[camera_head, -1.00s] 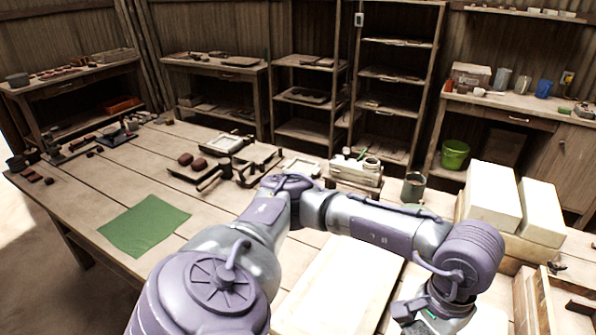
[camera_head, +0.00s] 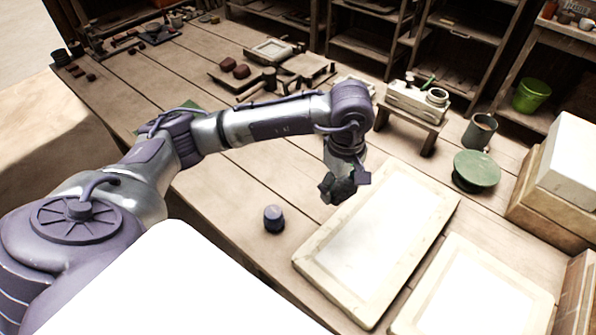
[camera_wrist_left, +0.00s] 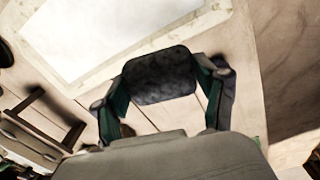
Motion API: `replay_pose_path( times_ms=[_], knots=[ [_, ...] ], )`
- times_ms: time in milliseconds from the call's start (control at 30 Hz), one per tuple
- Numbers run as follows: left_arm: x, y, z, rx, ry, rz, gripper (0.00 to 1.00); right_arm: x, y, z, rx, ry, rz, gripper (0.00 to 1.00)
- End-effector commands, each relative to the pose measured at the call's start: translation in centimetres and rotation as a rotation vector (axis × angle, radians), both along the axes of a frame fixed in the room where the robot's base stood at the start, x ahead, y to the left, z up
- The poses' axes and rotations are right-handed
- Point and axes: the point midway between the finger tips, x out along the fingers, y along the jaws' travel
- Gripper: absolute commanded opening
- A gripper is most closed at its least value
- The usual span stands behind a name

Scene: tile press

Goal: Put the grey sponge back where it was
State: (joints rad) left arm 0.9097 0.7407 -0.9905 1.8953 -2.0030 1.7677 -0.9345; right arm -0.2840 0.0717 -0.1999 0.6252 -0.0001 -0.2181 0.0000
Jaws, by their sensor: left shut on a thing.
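The grey sponge (camera_wrist_left: 160,75) is a dark, rounded block in the left wrist view, held between two green-edged fingers. My left gripper (camera_head: 338,188) is shut on it and points down over the table, at the upper left edge of a framed white slab (camera_head: 335,257). In the head view the sponge is hard to tell apart from the dark fingers. Whether it touches the table is not clear. My right gripper is not in view.
A small stand (camera_head: 426,104) with tools is behind the gripper. A grey mug (camera_head: 479,130) and green round turntable (camera_head: 476,170) stand to its right. A small purple cylinder (camera_head: 274,218) is on the table. A second white slab (camera_head: 478,295) lies at lower right. Bare planks lie left of the gripper.

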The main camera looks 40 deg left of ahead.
Motion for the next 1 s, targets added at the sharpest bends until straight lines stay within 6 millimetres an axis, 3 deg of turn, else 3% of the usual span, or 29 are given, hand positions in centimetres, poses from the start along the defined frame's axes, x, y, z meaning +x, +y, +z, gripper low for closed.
replay_pose_path(
  times_ms=[33, 200, 400, 567, 1000],
  knots=[
    [1.0, 0.1, -1.4, -0.005, 0.009, 0.160, 0.39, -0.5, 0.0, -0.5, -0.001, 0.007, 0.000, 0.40],
    [3.5, 0.8, -4.3, -0.002, 0.025, 0.644, 0.39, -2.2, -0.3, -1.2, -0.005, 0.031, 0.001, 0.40],
    [4.8, 1.5, -6.3, 0.007, 0.033, 0.965, 0.39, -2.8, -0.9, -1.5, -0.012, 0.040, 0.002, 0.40],
    [5.1, 2.7, -7.6, 0.011, 0.035, 1.040, 0.39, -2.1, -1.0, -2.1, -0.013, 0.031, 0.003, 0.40],
    [5.6, 11.8, -13.3, 0.011, 0.033, 1.038, 0.39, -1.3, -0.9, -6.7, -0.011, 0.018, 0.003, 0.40]
  ],
)
